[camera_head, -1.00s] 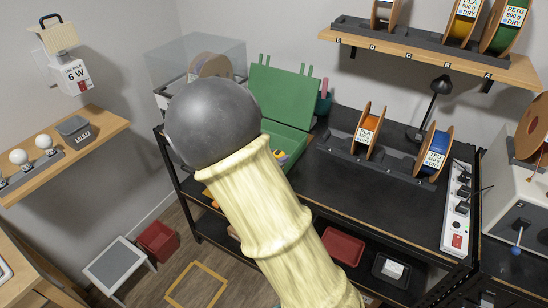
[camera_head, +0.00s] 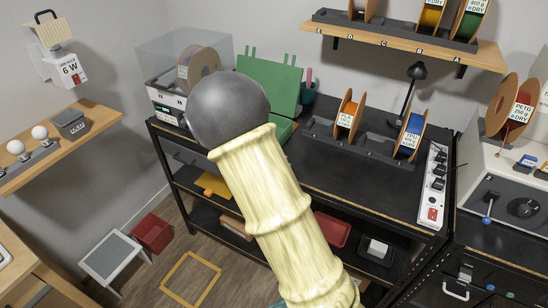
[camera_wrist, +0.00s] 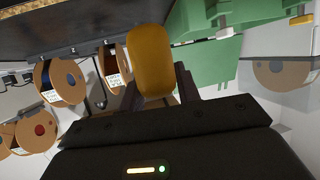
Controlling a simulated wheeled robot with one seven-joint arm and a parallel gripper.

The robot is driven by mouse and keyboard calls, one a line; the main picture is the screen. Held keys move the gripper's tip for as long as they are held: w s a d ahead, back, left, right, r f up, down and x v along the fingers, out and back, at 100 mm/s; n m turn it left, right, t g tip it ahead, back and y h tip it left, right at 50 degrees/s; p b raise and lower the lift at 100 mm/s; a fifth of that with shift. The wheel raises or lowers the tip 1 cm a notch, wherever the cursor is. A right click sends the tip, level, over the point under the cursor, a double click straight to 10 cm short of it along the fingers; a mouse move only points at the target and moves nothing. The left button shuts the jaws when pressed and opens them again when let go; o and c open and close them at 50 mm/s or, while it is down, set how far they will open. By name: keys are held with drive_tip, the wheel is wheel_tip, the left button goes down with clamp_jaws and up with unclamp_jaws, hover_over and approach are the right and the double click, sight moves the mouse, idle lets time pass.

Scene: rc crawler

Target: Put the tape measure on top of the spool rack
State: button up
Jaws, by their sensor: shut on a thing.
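A yellow rounded thing, by its look the tape measure (camera_wrist: 154,62), sits between the dark fingers of my gripper (camera_wrist: 158,88) in the wrist view. The gripper is shut on it. In the head view, my own arm hides the gripper and the tape measure. A dark spool rack (camera_head: 370,149) stands on the black bench and holds two upright spools, one orange-red and one blue. A similar dark rack (camera_head: 397,30) on the wall shelf holds several spools. Which of the two is meant cannot be told.
A green open case (camera_head: 270,85) and a clear-lidded box (camera_head: 165,50) stand at the bench's left. A black lamp (camera_head: 416,71) is behind the bench rack, and a white power strip (camera_head: 433,185) is at its right. Bare black bench top (camera_head: 340,185) lies in front of the rack.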

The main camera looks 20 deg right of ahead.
drive_tip(key=s+a+f+n+t+y, duration=0.1)
drive_tip(key=s+a+f+n+y, duration=0.1)
drive_tip(key=f, duration=0.5)
drive_tip(key=s+a+f+n+t+y, duration=0.1)
drive_tip(key=s+a+f+n+y, duration=0.1)
drive_tip(key=s+f+n+y, duration=0.1)
wheel_tip(320, 180, down, 4)
drive_tip(key=shift+r+n+y, duration=0.15)
drive_tip(key=shift+n+y, duration=0.65)
drive_tip(key=shift+y, duration=0.3)
